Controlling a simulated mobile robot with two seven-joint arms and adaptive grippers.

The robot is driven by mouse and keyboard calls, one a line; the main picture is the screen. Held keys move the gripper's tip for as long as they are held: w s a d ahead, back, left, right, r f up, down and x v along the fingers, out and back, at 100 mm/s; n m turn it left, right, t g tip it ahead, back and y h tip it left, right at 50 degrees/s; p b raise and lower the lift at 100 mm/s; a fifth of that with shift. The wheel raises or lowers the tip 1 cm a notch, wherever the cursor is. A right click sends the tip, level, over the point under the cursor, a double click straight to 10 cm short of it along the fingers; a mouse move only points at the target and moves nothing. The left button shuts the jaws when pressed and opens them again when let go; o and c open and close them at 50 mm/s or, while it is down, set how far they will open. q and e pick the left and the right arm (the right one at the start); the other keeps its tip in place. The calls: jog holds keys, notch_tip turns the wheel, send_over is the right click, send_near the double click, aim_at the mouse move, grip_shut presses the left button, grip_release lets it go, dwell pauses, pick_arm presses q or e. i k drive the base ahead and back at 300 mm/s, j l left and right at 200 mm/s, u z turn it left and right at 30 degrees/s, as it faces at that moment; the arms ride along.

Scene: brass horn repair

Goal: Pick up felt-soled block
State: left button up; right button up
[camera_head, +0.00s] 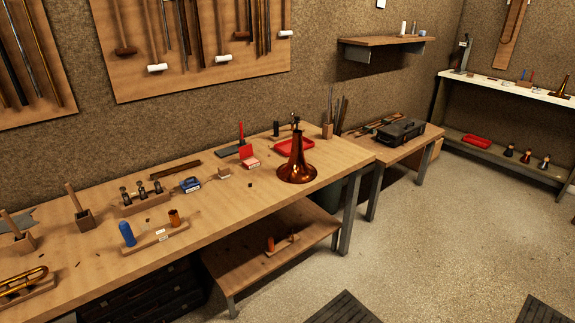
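I cannot tell for sure which thing is the felt-soled block, as no felt sole shows at this size. A small plain wooden block (223,172) lies on the long workbench (225,215), between a blue box and a red-and-white box. Two other wooden blocks with upright sticks stand at the bench's left part, one block (84,220) nearer the middle and one block (24,243) near the left edge. Neither of my grippers is in view.
A copper horn bell (297,165) stands at the bench's right end. A red tray (294,147), the blue box (190,184), the red-and-white box (250,158) and a rack with a blue cylinder (127,233) share the bench. Open floor (430,220) lies to the right.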

aim_at(224, 171)
jog(key=i+l+u, duration=0.1)
jog(key=u, duration=0.35)
jog(key=i+l+u, duration=0.2)
jog(key=u, duration=0.2)
jog(key=i+l+u, duration=0.15)
jog(key=u, duration=0.3)
jog(key=i+l+u, duration=0.1)
jog(key=l, duration=0.25)
jog(key=i+l+u, duration=0.1)
jog(key=l, duration=0.25)
jog(key=i+l+u, duration=0.15)
jog(key=l, duration=0.2)
jog(key=k, duration=0.05)
